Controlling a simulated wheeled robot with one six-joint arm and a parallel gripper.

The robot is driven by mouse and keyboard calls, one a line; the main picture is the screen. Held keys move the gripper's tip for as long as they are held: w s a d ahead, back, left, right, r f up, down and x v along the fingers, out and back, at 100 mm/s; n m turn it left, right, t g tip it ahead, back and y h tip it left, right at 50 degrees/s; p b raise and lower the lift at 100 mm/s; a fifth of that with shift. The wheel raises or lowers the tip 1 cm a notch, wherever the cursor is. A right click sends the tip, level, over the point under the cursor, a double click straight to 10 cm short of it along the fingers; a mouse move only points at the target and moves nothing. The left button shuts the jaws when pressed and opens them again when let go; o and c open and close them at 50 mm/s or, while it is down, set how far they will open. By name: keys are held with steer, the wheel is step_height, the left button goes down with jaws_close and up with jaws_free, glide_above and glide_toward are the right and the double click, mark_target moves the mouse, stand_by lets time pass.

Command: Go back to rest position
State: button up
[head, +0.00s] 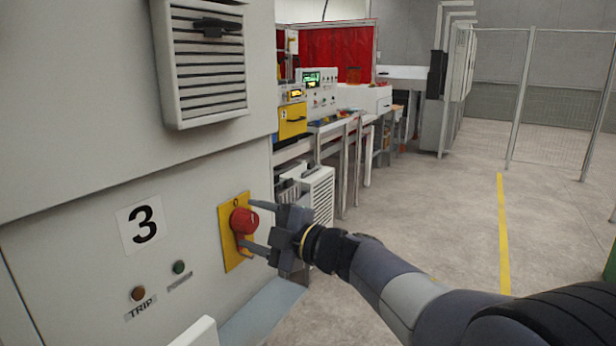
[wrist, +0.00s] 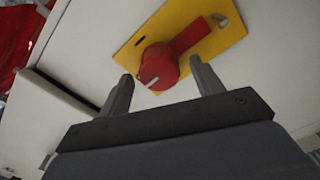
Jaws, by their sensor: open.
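My gripper (head: 252,226) is at the front of the machine panel, its two fingers spread around a red rotary switch (head: 243,221) on a yellow plate (head: 228,250). In the wrist view my gripper (wrist: 162,92) is open, with the red switch (wrist: 158,68) between and just beyond the fingertips. The switch's long red handle points toward the upper right on the yellow plate (wrist: 222,38) there. I cannot tell whether either finger touches the switch. My arm reaches in from the lower right.
The panel carries a "3" label (head: 142,224), a TRIP lamp (head: 138,293) and a green lamp (head: 179,267). A louvred vent box (head: 205,70) juts out above. Workbenches (head: 335,125) stand behind. Open floor with a yellow line (head: 503,230) lies right, before a mesh fence (head: 560,90).

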steer(key=shift+x, duration=1.05)
steer(key=shift+d+r+m+p, duration=0.1)
steer(key=shift+r+m+p, duration=0.1)
steer(key=shift+m+p, duration=0.45)
steer(key=shift+s+d+m+p, duration=0.1)
steer(key=shift+s+m+p, duration=0.05)
steer(key=shift+m+p, duration=0.8)
steer(key=m+p, duration=0.3)
steer(key=m, duration=0.2)
steer(key=shift+m+p, duration=0.35)
steer(key=shift+m, duration=0.05)
steer(key=m+p, duration=0.3)
steer(key=m, duration=0.1)
steer(key=shift+r, duration=0.1)
steer(key=m+p, duration=0.3)
steer(key=m, duration=0.2)
steer(key=shift+p, duration=0.3)
steer(key=shift+d+f, duration=0.3)
steer(key=shift+d, duration=0.05)
steer(key=shift+b+v, duration=0.4)
steer(key=shift+v, duration=0.45)
